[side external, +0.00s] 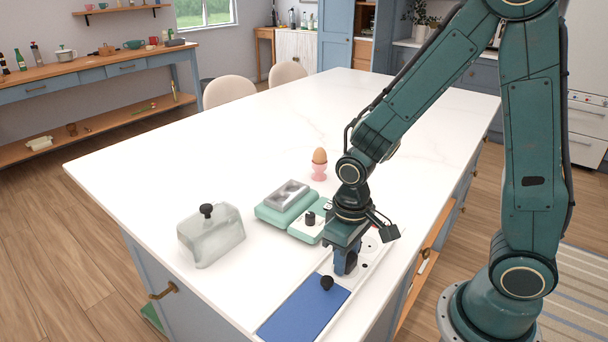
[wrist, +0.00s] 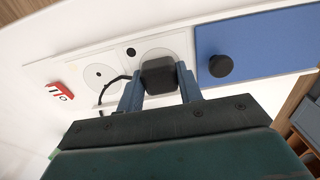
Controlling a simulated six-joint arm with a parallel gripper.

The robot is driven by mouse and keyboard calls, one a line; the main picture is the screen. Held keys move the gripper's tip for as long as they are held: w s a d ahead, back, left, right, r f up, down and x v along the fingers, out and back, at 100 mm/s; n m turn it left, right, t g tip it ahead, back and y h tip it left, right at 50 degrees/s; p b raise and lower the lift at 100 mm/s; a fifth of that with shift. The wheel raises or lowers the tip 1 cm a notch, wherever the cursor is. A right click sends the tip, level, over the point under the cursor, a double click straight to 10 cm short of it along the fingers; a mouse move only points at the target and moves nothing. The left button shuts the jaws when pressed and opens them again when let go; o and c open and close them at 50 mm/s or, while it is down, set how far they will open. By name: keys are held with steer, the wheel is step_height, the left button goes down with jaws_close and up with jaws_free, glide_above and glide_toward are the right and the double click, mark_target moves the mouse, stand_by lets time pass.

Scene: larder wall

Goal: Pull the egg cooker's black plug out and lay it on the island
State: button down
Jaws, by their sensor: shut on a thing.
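My gripper (side external: 345,266) is low over the white socket strip (side external: 375,262) set in the island top. In the wrist view its two blue fingers are shut on the black plug (wrist: 158,74), one on each side. The plug is over the right-hand round white socket (wrist: 172,48); I cannot tell whether its pins are in. A black cord (wrist: 108,83) curves from it to the left. In the side view the plug is hidden by the gripper. The mint-green egg cooker (side external: 272,212) with a metal top stands left of my gripper.
A blue panel (side external: 302,312) with a black knob (side external: 327,283) lies beside the sockets. A clear cover (side external: 212,238) with a black knob stands at the left. An egg in a pink cup (side external: 319,171) is behind the cooker. The island top (side external: 330,110) is clear farther back.

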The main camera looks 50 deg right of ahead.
steer(key=shift+r, duration=0.25)
steer(key=shift+r, duration=0.75)
steer(key=shift+r, duration=0.3)
steer(key=shift+r, duration=0.75)
steer(key=shift+r, duration=0.3)
steer(key=shift+r, duration=0.4)
steer(key=shift+r, duration=0.2)
steer(key=shift+w, duration=0.1)
